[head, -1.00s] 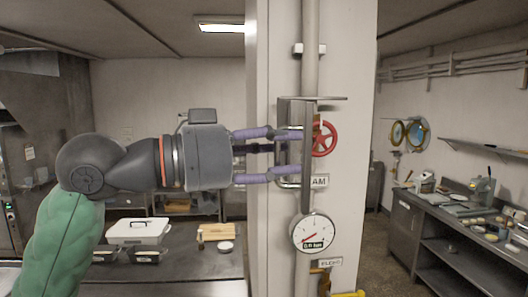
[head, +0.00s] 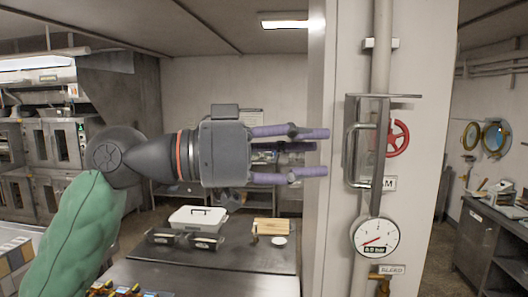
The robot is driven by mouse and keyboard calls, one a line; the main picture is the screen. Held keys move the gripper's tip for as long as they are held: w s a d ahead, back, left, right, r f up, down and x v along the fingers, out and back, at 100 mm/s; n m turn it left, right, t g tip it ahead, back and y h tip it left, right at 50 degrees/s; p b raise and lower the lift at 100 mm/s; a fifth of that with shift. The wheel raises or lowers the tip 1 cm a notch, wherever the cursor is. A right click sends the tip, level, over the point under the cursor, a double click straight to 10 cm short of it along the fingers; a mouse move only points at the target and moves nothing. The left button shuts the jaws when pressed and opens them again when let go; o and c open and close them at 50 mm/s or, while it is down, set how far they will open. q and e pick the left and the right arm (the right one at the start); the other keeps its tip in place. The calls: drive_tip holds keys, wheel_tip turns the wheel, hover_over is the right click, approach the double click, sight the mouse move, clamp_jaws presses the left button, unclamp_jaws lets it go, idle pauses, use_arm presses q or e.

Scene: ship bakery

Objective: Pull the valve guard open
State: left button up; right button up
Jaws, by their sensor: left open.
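The valve guard (head: 367,137) is a grey metal plate with a bar handle (head: 347,156), mounted on the pale pillar in the head view. It stands in front of a red valve wheel (head: 400,138), whose right part shows past the guard's edge. My left gripper (head: 322,152) is open and empty, with purple fingers pointing right. Its fingertips are to the left of the handle in the picture, with a visible gap. My right gripper does not show.
A round gauge (head: 375,238) sits below the guard on the pipe. A steel table (head: 245,262) at the lower left holds a white container (head: 197,218) and a wooden board (head: 271,227). A counter (head: 490,230) stands at the right.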

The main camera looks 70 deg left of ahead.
use_arm(q)
drive_tip(key=shift+v, duration=2.7)
